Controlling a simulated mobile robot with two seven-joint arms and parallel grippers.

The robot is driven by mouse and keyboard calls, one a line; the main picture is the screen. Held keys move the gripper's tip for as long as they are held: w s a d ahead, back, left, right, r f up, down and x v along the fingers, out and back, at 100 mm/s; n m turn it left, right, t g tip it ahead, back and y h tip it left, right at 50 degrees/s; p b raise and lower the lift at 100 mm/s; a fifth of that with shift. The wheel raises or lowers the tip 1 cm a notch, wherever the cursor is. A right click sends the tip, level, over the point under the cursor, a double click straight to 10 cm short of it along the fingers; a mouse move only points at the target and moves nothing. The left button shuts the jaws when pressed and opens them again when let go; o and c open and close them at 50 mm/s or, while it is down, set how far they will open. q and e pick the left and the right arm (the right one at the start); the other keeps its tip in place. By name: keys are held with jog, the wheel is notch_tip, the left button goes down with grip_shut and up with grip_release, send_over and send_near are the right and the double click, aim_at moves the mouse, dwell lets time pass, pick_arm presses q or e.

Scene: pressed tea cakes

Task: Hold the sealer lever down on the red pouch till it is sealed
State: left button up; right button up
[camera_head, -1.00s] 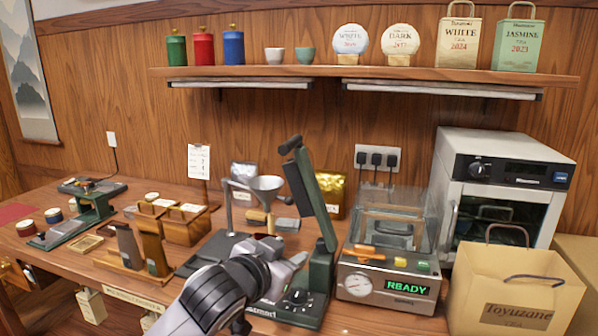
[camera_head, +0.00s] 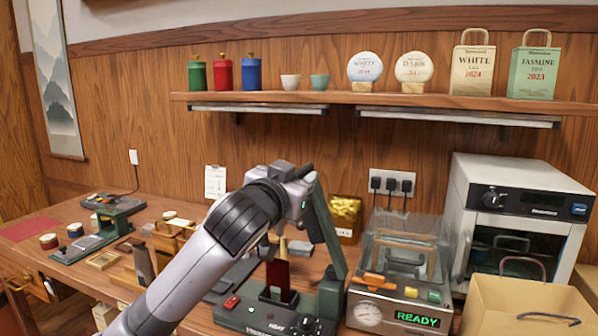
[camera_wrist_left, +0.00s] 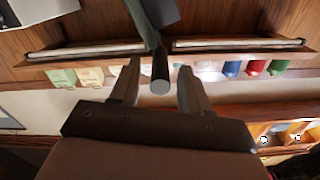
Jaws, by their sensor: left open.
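The red pouch (camera_head: 277,272) stands upright in the sealer (camera_head: 262,316), just below my left wrist. The sealer's dark green lever (camera_head: 331,235) is raised, and its top is largely hidden behind my gripper in the head view. My left gripper (camera_head: 307,173) is at the lever's top end. In the left wrist view my left gripper (camera_wrist_left: 158,68) is open, with one finger on each side of the lever's dark round handle (camera_wrist_left: 160,75). I see gaps between fingers and handle. My right gripper is not in view.
A clear-lidded machine (camera_head: 405,255) reading READY stands right of the sealer. Beyond it are a white oven (camera_head: 520,190) and a paper bag (camera_head: 525,305). A gold pouch (camera_head: 345,213) stands behind the lever. The shelf (camera_head: 380,98) runs above.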

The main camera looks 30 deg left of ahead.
pick_arm(q)
jog(key=shift+x, duration=0.8)
grip_shut()
jog(key=shift+a+f, duration=0.1)
